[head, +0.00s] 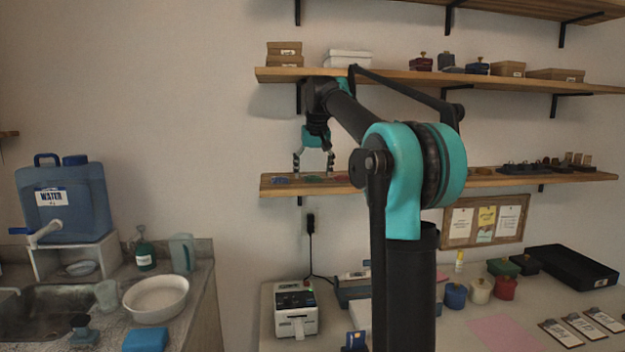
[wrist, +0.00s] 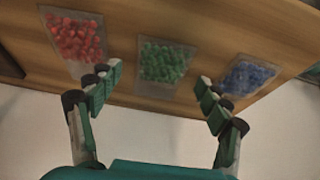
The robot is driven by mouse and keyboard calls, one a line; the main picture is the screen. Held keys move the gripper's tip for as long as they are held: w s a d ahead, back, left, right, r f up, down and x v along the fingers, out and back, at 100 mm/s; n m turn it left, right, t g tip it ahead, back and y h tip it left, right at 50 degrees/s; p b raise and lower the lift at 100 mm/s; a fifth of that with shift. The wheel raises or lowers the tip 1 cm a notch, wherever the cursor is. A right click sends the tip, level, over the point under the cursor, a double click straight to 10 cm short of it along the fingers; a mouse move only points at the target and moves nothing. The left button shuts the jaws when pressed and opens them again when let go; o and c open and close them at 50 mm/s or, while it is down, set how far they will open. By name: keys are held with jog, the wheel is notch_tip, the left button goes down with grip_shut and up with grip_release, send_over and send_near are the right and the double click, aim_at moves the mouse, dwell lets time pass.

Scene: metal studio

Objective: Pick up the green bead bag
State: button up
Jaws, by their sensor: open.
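The green bead bag (wrist: 163,62) is a flat clear bag of green beads lying on the middle wooden shelf (wrist: 205,22). In the wrist view it lies between a red bead bag (wrist: 76,38) on the left and a blue bead bag (wrist: 247,77) on the right. My gripper (wrist: 153,93) is open and empty, its fingers spread to either side of the green bag's near end. In the head view my gripper (head: 313,167) hangs just above the left part of that shelf. I cannot tell whether the fingertips touch the shelf.
Several small items (head: 545,165) stand on the right of the middle shelf. Below are a label printer (head: 296,310) on the counter and a blue water container (head: 65,200) at the left.

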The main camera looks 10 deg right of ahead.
jog(key=c, duration=1.1)
